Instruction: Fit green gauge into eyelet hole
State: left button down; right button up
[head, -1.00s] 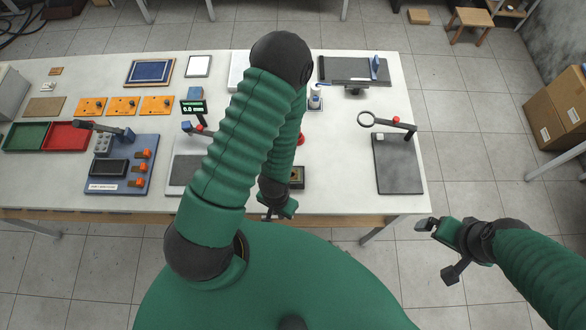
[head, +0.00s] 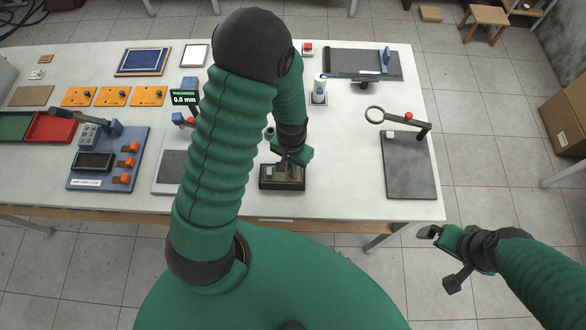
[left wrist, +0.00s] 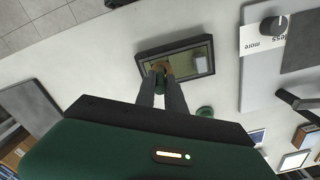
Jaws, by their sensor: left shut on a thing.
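My left gripper (head: 284,166) is over a black-framed shallow tray (head: 282,184) at the table's front edge. In the left wrist view its fingers (left wrist: 161,77) are shut on a small green piece with a brassy end, which I take for the green gauge (left wrist: 161,86). The brassy end is over the tray's greenish-tan inside; whether it touches is unclear. A dark ring on a bracket (head: 374,115), with a red knob, stands at the right; it looks like the eyelet. My right gripper (head: 433,232) hangs off the table at lower right; its jaw opening is unclear.
Another green item (left wrist: 205,112) is beside the tray. A blue board (head: 110,165) and a thickness display (head: 184,98) are at the left. Table between tray and plate is clear.

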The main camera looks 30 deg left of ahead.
aim_at(291, 169)
pick_arm(q)
jog(key=f+b, duration=0.3)
jog(key=shift+a+f+b, duration=0.35)
jog(key=shift+f+b, duration=0.05)
jog(key=shift+w+r, duration=0.15)
jog(key=shift+w, duration=0.15)
jog(key=c, duration=1.5)
grip_release()
jog(key=shift+w+d, duration=0.1)
jog(key=shift+o, duration=0.5)
jog(key=shift+s, duration=0.2)
jog(key=shift+r, duration=0.1)
